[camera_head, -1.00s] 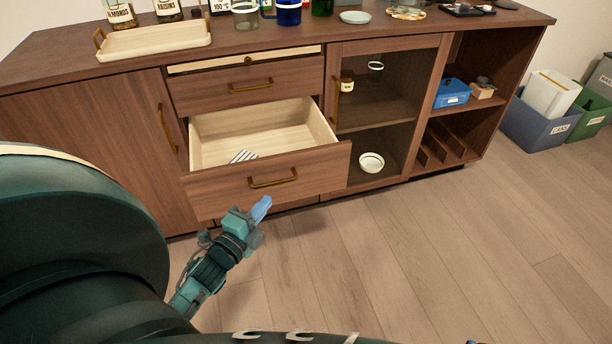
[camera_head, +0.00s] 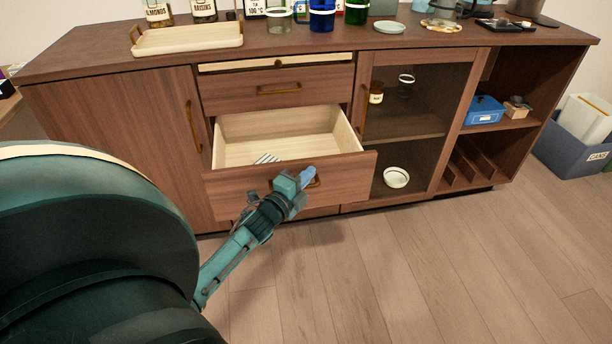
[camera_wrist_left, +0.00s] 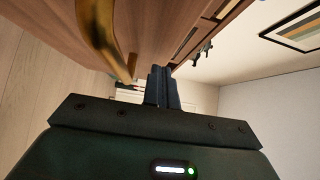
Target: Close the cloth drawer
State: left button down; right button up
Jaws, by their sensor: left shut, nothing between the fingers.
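The cloth drawer (camera_head: 235,192) is the lower drawer of the wooden cabinet and stands pulled out. A striped cloth (camera_head: 267,158) lies inside it near the front. My left gripper (camera_head: 307,174) is shut and empty in front of the drawer face, at its brass handle (camera_head: 315,182), which it partly covers. In the left wrist view the closed fingers (camera_wrist_left: 162,86) show beside the curved brass handle (camera_wrist_left: 104,38). I cannot tell whether they touch the drawer front. My right gripper is not in view.
The upper drawer (camera_head: 240,92) is shut. A glass-door section (camera_head: 415,100) and open shelves with a blue box (camera_head: 484,110) are to the right. A tray (camera_head: 188,40), jars and cups stand on top. The floor (camera_head: 420,270) in front is clear.

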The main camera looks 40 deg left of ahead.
pick_arm(q)
jog(key=shift+w+a, duration=0.3)
jog(key=shift+a, duration=0.05)
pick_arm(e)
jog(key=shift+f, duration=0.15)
pick_arm(q)
jog(key=shift+a, duration=0.1)
